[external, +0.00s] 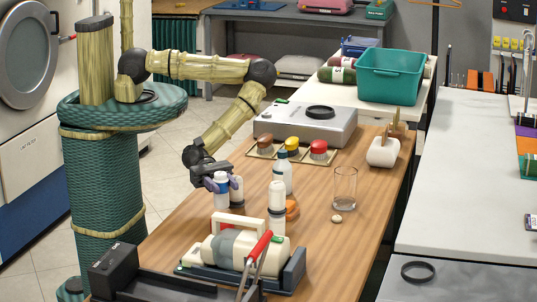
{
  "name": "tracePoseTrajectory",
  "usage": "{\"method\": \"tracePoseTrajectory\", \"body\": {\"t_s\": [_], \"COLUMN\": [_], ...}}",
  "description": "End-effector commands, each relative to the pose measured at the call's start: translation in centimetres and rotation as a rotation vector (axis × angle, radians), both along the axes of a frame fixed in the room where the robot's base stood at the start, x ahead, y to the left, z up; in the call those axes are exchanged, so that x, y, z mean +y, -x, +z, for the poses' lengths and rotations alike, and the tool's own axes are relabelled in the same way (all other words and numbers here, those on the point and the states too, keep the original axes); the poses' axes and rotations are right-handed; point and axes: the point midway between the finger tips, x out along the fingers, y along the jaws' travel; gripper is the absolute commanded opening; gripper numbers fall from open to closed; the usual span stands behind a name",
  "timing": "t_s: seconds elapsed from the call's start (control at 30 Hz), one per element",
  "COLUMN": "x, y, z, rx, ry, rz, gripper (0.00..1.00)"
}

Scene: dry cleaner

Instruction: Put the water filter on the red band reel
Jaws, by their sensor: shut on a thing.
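My gripper (221,183) is at the left edge of the wooden table, with its fingers closed around a white bottle-shaped piece (221,200). This looks like the water filter, but it is small and I cannot be sure. It is upright; I cannot tell whether its base touches the table. I cannot pick out the red band reel with certainty. A red-handled device with a cream roller (218,247) lies on the table in front of my gripper.
A white bottle with a dark band (277,212) and a blue-capped bottle (282,178) stand right of my gripper. Farther right are a clear glass (344,188) and a white holder (383,153). A grey appliance (290,121) and colored knobs are behind. Table is bare at right front.

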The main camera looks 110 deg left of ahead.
Motion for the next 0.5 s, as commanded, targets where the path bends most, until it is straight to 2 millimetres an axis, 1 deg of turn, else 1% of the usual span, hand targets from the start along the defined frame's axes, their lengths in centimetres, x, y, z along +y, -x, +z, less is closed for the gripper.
{"method": "tracePoseTrajectory", "body": {"t_s": [0.17, 0.27, 0.5], "x": [0.0, 0.0, 0.0], "y": [0.0, 0.0, 0.1], "z": [0.1, -0.3, -3.4], "rx": [-0.001, 0.001, 0.002], "ry": [0.001, 0.001, -0.001], "rz": [0.0, 0.0, 0.0], "gripper": [0.12, 0.12, 0.12]}}
